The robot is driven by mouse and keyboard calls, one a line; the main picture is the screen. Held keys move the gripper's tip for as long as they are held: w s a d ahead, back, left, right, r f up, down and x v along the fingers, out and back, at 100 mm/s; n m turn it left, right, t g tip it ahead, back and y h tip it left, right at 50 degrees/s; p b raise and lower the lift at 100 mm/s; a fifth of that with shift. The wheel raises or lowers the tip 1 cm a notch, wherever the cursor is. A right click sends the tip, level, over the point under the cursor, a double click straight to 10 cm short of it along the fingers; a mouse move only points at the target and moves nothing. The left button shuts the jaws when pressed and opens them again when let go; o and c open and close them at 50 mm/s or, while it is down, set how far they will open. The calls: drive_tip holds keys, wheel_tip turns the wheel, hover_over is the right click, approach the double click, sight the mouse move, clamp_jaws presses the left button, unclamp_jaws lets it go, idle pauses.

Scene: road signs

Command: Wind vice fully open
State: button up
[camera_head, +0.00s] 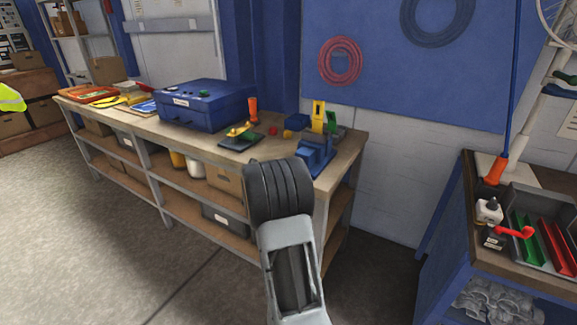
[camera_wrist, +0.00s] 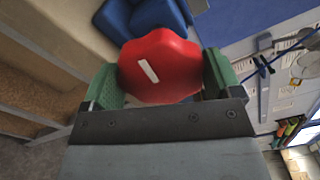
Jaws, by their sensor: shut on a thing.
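The blue vice (camera_head: 315,152) stands at the right end of the workbench; my arm hides its near side in the head view. In the wrist view the blue vice body (camera_wrist: 150,15) shows behind a red lobed knob (camera_wrist: 180,62) with a white line on its face. The line slants from upper left to lower right. My gripper (camera_wrist: 162,78) is shut on the red knob, with a green finger pad on each side. My gripper and the knob are hidden in the head view. How far the vice jaws are apart cannot be told.
A second bench (camera_head: 520,255) with a red-handled valve stands at right. The floor at left is clear.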

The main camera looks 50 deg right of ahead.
drive_tip(key=shift+f+n+p, duration=0.1)
drive_tip(key=shift+n+p, duration=0.4)
drive_tip(key=shift+n, duration=0.1)
drive_tip(key=shift+f, duration=0.1)
drive_tip(key=o, duration=0.7)
drive_tip(key=shift+o, duration=0.2)
drive_tip(key=shift+a, duration=0.15)
drive_tip(key=v, duration=1.3)
drive_tip(key=shift+a, duration=0.3)
